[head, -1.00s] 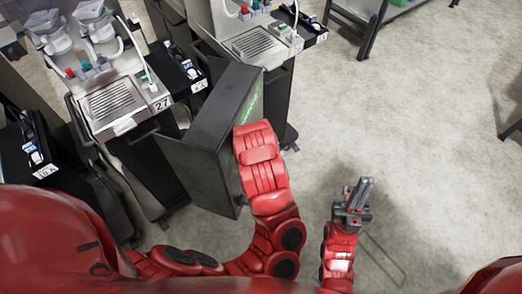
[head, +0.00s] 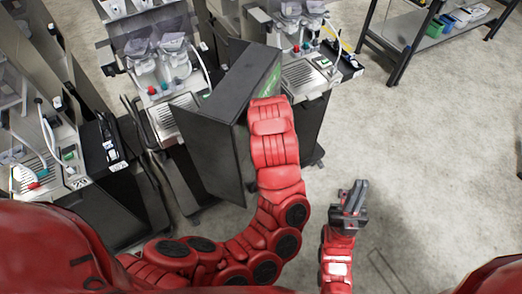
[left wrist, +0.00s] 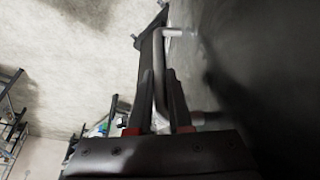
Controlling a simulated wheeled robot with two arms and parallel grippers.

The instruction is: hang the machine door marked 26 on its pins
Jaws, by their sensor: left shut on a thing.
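The machine door (head: 237,92) is a large dark grey, box-like panel with green markings on one face. It is held up and tilted in the head view; no number is readable on it. My left arm passes in front of it and hides the left gripper there. In the left wrist view my left gripper (left wrist: 161,82) is shut on a bar-like handle beside the dark door face (left wrist: 255,60). My right gripper (head: 349,203) is over bare floor, apart from the door, with nothing visible in it; its finger gap is unclear.
Dispenser machines on dark cabinets stand at the left (head: 40,160), behind the door (head: 155,65) and right of it (head: 300,75). The door overlaps the middle machine in view. A shelf rack (head: 425,40) with bins is at the upper right. Floor at the right (head: 430,150) is clear.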

